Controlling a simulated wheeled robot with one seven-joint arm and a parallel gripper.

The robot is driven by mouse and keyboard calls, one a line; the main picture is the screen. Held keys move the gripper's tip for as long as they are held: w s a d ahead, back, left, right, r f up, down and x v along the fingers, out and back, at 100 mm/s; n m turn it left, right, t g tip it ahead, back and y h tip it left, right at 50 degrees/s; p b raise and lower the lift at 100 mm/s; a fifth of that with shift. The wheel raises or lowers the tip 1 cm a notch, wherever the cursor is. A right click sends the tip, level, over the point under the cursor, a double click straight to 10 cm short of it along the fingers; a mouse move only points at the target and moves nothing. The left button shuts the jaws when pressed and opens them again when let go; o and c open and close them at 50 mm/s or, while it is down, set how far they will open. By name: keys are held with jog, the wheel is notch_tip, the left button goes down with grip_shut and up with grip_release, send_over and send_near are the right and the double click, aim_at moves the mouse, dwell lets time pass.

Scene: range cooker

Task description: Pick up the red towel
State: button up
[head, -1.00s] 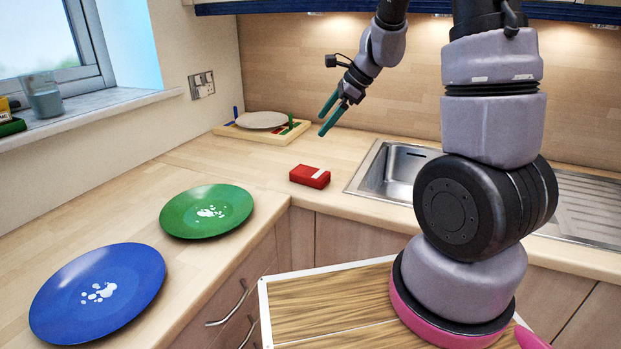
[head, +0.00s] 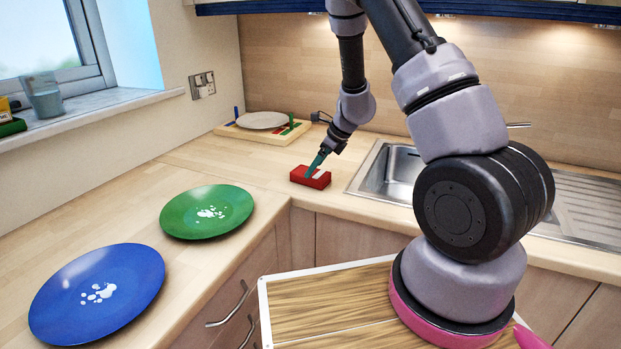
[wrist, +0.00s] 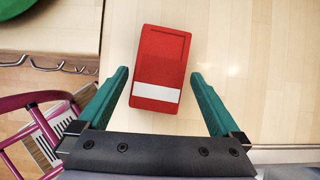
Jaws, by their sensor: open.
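The red towel (head: 309,178) is a folded red block with a white band, lying on the wooden counter left of the sink. In the wrist view the red towel (wrist: 160,68) lies ahead of and partly between the two green fingers, its white band nearest the palm. My gripper (head: 316,165) is at the towel from above, pointing down. In the wrist view my gripper (wrist: 160,86) is open, with one finger on each side of the towel and gaps visible beside it. Whether the fingertips touch the counter cannot be told.
The sink (head: 385,178) is just right of the towel. A wooden rack with a plate (head: 262,120) stands behind it. A green plate (head: 206,212) and a blue plate (head: 97,292) lie on the left counter. The counter's front edge is close to the towel.

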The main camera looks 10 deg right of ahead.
jog(key=shift+x, duration=2)
jog(key=shift+f, duration=0.1)
jog(key=c, duration=1.1)
notch_tip(320, 180, up, 10)
jog(key=shift+r, duration=0.2)
